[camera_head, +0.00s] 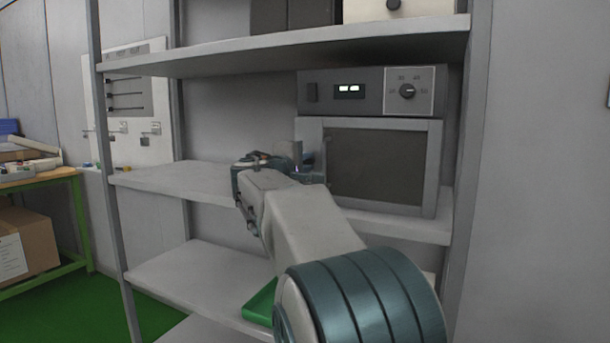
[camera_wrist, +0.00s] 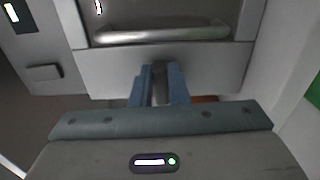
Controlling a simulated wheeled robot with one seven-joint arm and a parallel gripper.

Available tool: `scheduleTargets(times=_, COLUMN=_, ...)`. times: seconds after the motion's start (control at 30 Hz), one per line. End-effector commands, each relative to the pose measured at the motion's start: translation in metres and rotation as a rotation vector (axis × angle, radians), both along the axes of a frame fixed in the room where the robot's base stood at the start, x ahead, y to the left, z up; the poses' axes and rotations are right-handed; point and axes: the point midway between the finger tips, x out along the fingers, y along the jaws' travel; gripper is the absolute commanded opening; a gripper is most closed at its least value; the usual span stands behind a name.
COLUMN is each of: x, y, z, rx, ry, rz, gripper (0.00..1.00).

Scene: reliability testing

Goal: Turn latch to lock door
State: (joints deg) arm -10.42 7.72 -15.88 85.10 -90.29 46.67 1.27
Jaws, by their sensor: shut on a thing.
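A grey box-shaped device with a dark-windowed door (camera_head: 375,165) stands on the middle shelf, and its door looks closed. In the wrist view the door's edge shows with a silver bar handle (camera_wrist: 160,34). My gripper (camera_wrist: 161,78) is at the door's edge, with its two blue-grey fingers shut on a dark latch (camera_wrist: 161,70) just beside the handle. The latch's exact angle is hard to tell because the fingers cover its sides. In the head view my gripper (camera_head: 303,160) is at the left side of the door, and the latch is hidden there.
A control panel (camera_head: 345,92) with a lit display and a knob (camera_head: 407,91) is above the door. The upper shelf (camera_head: 290,47) is close overhead. The middle shelf (camera_head: 175,180) is bare to the left. A green object (camera_head: 260,303) lies on the lower shelf.

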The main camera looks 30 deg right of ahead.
Motion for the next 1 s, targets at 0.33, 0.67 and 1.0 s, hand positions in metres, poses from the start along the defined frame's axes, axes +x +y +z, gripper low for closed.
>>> scheduleTargets(times=0.33, x=0.0005, y=0.0006, z=-0.0009, rx=0.035, ry=-0.043, rz=0.001, gripper=0.0)
scheduleTargets(times=0.67, x=0.0005, y=0.0008, z=-0.0006, rx=0.035, ry=-0.043, rz=0.002, gripper=0.17)
scheduleTargets(times=1.0, x=0.0001, y=0.0006, z=-0.0006, rx=0.033, ry=-0.043, rz=0.001, gripper=0.36)
